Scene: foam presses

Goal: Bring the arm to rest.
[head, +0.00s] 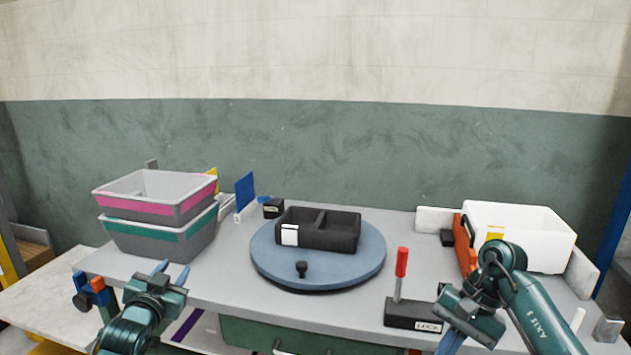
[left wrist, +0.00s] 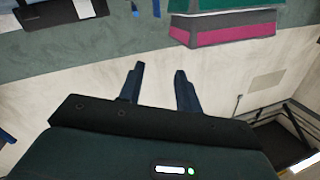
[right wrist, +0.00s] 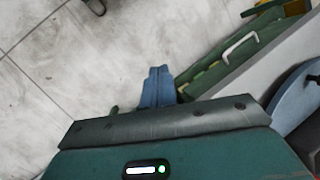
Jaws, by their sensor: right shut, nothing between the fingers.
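My left gripper (head: 172,270) is at the front left of the grey table, in front of the stacked trays. Its two fingers stand apart with nothing between them, as the left wrist view (left wrist: 159,70) also shows. My right gripper (head: 449,342) hangs low at the table's front edge, on the right. In the right wrist view its blue fingers (right wrist: 157,72) are pressed together, empty, over the pale tiled floor. The right arm's teal links rise in front of the table's right side.
A blue turntable (head: 262,262) bears a black two-part tray (head: 345,238). Two stacked trays (head: 125,243) stand left. A red-handled lock block (head: 402,265) is near the front right, close to my right arm. A white bin (head: 540,240) stands back right. A green drawer (right wrist: 235,60) sits below the table.

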